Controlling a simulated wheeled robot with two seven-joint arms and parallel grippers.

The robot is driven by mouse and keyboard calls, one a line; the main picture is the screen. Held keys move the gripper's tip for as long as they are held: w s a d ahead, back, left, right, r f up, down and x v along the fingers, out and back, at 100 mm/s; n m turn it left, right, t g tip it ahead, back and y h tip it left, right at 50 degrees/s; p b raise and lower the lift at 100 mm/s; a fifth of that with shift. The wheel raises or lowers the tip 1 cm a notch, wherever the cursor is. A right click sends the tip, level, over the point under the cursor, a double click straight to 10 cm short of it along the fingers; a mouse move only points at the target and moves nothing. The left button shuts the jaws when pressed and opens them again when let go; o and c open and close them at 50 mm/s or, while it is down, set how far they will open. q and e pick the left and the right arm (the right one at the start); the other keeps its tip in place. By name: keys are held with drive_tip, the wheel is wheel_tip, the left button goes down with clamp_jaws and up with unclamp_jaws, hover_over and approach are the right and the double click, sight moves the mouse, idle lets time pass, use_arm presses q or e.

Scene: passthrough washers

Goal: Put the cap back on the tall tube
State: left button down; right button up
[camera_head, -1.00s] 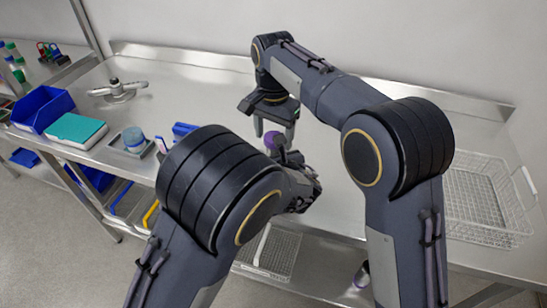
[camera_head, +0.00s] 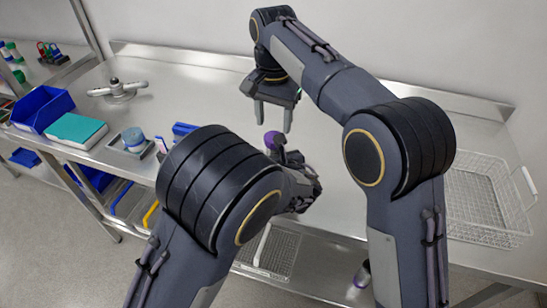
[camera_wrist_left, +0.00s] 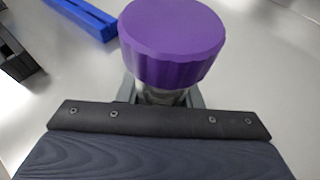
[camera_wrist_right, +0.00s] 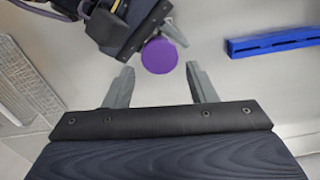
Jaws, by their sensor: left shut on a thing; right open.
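The purple cap (camera_head: 274,139) sits on top of the tall tube, and it fills the upper middle of the left wrist view (camera_wrist_left: 172,42). Below it a short clear stretch of the tube (camera_wrist_left: 162,97) shows between the fingers of my left gripper (camera_wrist_left: 165,100), which is shut on the tube. How tightly the cap is seated cannot be told. My right gripper (camera_head: 273,122) is open and empty above the cap, fingers pointing down. In the right wrist view the cap (camera_wrist_right: 159,55) appears beyond the open fingertips, apart from them.
A blue rack (camera_wrist_right: 275,42) lies on the steel table beside the tube. Blue bins (camera_head: 42,108), a teal box (camera_head: 76,129) and a small dish (camera_head: 132,140) stand to the left. A wire basket (camera_head: 485,200) is at the right.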

sight(273, 133)
drive_tip(key=n, duration=0.6)
drive_tip(key=shift+r+n, duration=0.4)
drive_tip(key=n, duration=0.5)
drive_tip(key=r+n, duration=0.1)
drive_tip(key=n, duration=0.8)
drive_tip(key=shift+r+n, duration=0.35)
drive_tip(key=shift+n, duration=0.05)
drive_tip(key=n, duration=0.6)
drive_tip(key=shift+r+n, duration=0.4)
drive_tip(key=shift+f, duration=0.1)
drive_tip(key=shift+f, duration=3.9)
drive_tip(key=shift+c, duration=0.2)
